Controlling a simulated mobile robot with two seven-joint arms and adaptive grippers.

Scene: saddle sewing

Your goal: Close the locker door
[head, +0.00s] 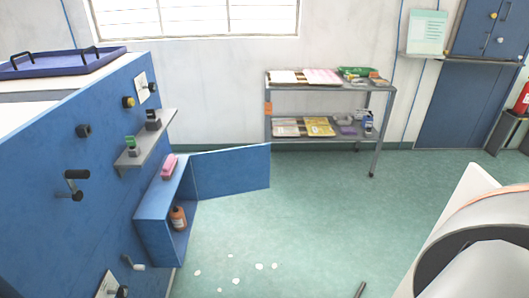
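The blue locker (152,222) is a small open box on the side of a blue machine body in the head view. Its blue door (230,172) stands wide open, swung out to the right over the floor. A brown bottle (178,218) stands inside the locker, and a pink object (169,166) lies on its top. A large white and grey part of my arm fills the lower right corner, well apart from the door. Neither gripper can be made out. A small dark piece at the bottom edge cannot be identified.
A grey shelf (145,140) with small items juts out above the locker. Black knobs and handles stick out of the blue machine body (60,225). A metal rack (325,138) stands by the back wall. The green floor right of the door is clear, with white scraps (236,281) in front.

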